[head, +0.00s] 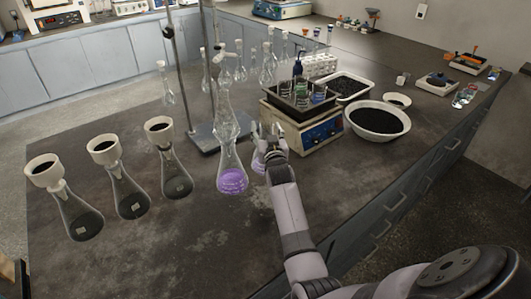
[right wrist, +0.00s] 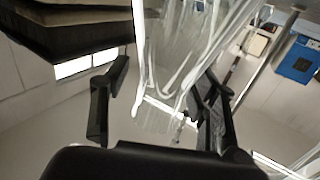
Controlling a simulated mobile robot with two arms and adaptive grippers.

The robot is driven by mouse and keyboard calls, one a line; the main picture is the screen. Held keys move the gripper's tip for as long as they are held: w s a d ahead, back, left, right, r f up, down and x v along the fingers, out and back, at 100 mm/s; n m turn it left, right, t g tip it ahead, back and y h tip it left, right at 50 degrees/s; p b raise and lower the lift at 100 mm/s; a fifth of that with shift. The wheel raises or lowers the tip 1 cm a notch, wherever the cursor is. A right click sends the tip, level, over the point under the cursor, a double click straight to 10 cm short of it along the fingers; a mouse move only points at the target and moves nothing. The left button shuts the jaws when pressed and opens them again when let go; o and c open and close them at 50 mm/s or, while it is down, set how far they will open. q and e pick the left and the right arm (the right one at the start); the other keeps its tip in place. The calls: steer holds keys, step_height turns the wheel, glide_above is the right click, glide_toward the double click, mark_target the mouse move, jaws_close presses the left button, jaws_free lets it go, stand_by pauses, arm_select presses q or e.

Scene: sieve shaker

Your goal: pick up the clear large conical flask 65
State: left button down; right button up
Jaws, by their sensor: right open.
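My right gripper (head: 272,142) is over the bench at the middle of the head view, beside the front left corner of the sieve shaker. In the right wrist view the open fingers (right wrist: 158,100) stand on either side of clear glass (right wrist: 185,50), which looks like a conical flask with a pale label patch. In the head view a small part of a flask with a violet base (head: 258,163) shows just left of the gripper, mostly hidden by it. I cannot read a number 65. My left gripper is not in view.
A purple-filled conical flask (head: 232,178) stands close left under tall glassware, near a stand base (head: 203,136). The sieve shaker (head: 312,136) and a bowl of black grains (head: 377,122) are right. Three funnel-topped flasks with dark contents, one here (head: 176,180), stand left. The front bench is clear.

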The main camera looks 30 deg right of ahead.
steer(key=shift+s+a+r, duration=0.4)
steer(key=shift+s+r, duration=0.2)
steer(key=shift+c, duration=1.4)
steer(key=shift+w+d+f, duration=0.1)
steer(key=shift+w+f, duration=0.15)
steer(key=shift+f, duration=0.05)
steer(key=shift+c, duration=2.1)
steer(key=shift+s+r, duration=0.1)
steer(key=shift+r, duration=0.1)
steer(key=c, duration=0.4)
jaws_close()
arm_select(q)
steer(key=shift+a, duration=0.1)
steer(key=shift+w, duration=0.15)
